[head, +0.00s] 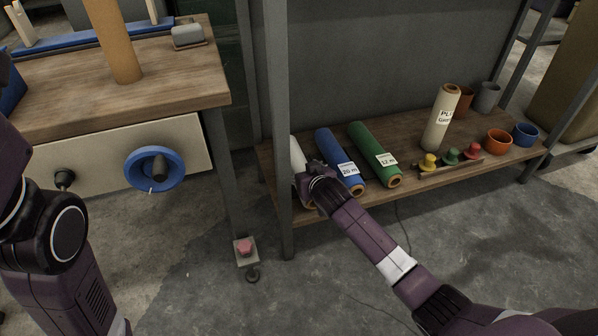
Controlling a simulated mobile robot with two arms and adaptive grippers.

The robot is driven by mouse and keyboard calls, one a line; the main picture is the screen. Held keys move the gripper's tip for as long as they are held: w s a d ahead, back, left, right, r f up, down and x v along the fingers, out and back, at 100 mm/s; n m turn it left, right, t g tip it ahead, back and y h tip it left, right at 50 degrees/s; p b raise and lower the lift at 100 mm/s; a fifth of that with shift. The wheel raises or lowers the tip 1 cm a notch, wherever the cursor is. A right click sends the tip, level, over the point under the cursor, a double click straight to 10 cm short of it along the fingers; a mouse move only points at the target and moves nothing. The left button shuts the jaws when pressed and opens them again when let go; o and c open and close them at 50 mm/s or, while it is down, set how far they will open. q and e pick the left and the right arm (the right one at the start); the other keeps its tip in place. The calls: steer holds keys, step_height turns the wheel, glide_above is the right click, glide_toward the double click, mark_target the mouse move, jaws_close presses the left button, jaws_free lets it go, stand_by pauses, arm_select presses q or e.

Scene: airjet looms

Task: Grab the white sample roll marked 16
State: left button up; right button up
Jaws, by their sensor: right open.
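A white roll (297,152) lies on the low wooden shelf, at its left end, partly behind the shelf's grey upright. My right gripper (303,180) is over the near part of this roll and is open. The gripper covers much of the roll, and no marking on it can be read. I cannot tell whether the fingers touch it. Of my left arm only links show at the left edge; its gripper is out of view.
A blue roll (338,160) marked 20 m lies close right of my gripper, then a green roll (374,152) marked 12 m. Farther right are an upright cream roll (440,118), small coloured knobs and several cups. The grey upright (277,130) stands close left.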

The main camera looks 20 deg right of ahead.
steer(key=shift+c, duration=0.3)
steer(key=c, duration=1.5)
steer(key=shift+r, duration=0.15)
jaws_close()
steer(key=shift+r, duration=0.15)
